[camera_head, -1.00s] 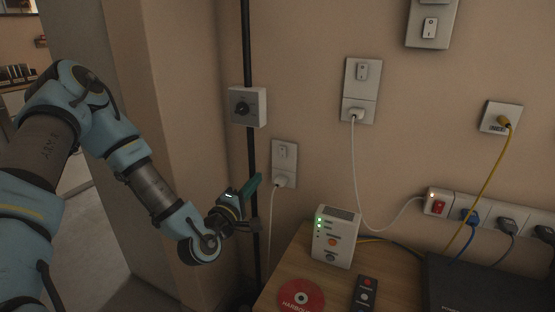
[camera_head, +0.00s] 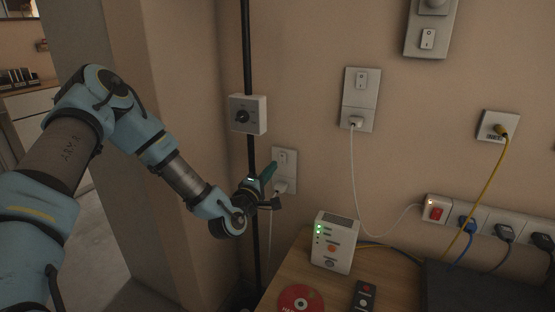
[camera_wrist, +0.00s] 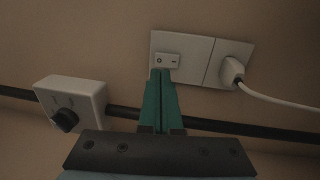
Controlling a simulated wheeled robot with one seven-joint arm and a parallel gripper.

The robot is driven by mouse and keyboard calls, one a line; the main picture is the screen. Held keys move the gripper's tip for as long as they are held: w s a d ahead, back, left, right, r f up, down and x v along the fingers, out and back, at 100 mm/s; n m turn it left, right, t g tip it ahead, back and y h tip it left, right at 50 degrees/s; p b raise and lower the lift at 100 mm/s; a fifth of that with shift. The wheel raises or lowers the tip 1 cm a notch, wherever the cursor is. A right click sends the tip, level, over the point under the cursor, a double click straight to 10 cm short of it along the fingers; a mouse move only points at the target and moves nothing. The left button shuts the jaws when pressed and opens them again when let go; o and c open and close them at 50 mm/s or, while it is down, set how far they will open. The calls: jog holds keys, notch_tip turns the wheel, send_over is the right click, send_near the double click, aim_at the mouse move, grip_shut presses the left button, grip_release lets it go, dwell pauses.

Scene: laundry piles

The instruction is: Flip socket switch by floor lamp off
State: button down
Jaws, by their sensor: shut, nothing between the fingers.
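The white wall socket with a rocker switch (camera_head: 284,157) is beside the black vertical pole (camera_head: 248,45). In the wrist view its rocker (camera_wrist: 166,61) bears a round mark and a line mark, and a white plug (camera_wrist: 232,72) sits in the socket half. My gripper (camera_head: 272,169) has its green fingers together and empty, pointing at the switch plate. In the wrist view the fingertips (camera_wrist: 161,72) are at the lower edge of the rocker, nearer the round mark. I cannot tell whether they touch it. In the head view the gripper partly hides the plate's lower left.
A grey box with a black knob (camera_head: 247,115) is on the wall above left, by the pole. Another switched socket (camera_head: 361,84) with a white cord is to the right. A wooden desk (camera_head: 290,272) below holds a white router (camera_head: 334,242), a red disc and a remote.

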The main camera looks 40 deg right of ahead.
aim_at(282, 156)
jog(key=x, duration=0.4)
jog(key=shift+d+p, duration=0.1)
jog(key=shift+p, duration=0.25)
jog(key=shift+w+d, duration=0.1)
